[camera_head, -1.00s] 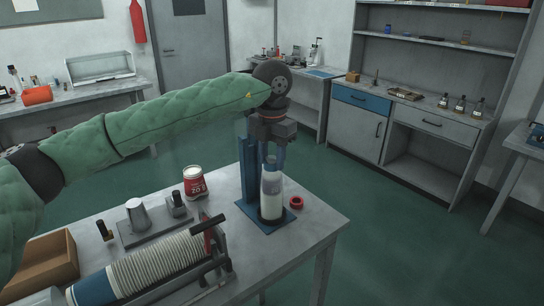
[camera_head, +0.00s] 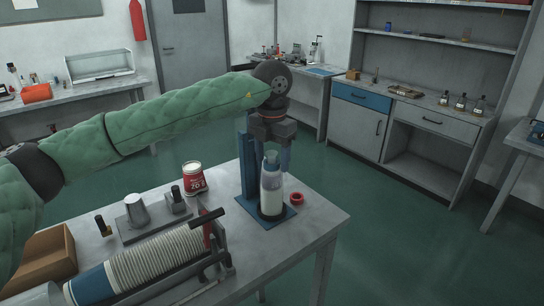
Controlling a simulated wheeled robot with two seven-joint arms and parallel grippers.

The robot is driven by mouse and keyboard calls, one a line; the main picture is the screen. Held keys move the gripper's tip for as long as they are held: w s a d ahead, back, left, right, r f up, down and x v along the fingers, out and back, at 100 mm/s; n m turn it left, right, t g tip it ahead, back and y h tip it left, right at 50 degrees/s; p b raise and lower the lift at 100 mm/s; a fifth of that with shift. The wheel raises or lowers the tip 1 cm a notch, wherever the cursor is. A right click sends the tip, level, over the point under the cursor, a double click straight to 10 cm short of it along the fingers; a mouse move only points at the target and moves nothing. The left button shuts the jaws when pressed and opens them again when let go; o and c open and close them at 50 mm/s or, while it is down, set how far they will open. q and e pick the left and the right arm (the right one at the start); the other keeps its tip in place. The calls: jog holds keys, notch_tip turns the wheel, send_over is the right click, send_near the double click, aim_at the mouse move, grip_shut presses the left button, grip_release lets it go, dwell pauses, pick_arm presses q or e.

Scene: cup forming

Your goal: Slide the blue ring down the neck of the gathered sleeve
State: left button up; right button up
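The sleeve (camera_head: 271,200) is a translucent bottle-like shape with white material inside. It stands upright on a blue stand plate (camera_head: 250,214), in front of a blue post (camera_head: 246,165). It narrows to a neck just below my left gripper (camera_head: 273,158). A bluish-grey band (camera_head: 271,157) sits at the top of the neck; I cannot tell whether it is the blue ring. My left gripper points down with its fingers apart: one shows right of the neck, clear of it, and the other is largely hidden. My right gripper is not in view.
A red ring (camera_head: 296,198) lies on the table right of the stand. A red-and-white tin (camera_head: 193,178), a metal cup (camera_head: 136,210), a ribbed roll (camera_head: 160,258) in a frame and a brown box (camera_head: 45,256) crowd the left. The table's right corner is bare.

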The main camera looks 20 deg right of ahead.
aim_at(272, 155)
pick_arm(q)
notch_tip(272, 155, up, 6)
jog(key=shift+r+b, duration=0.2)
jog(key=shift+b, duration=0.8)
jog(key=shift+r, duration=0.7)
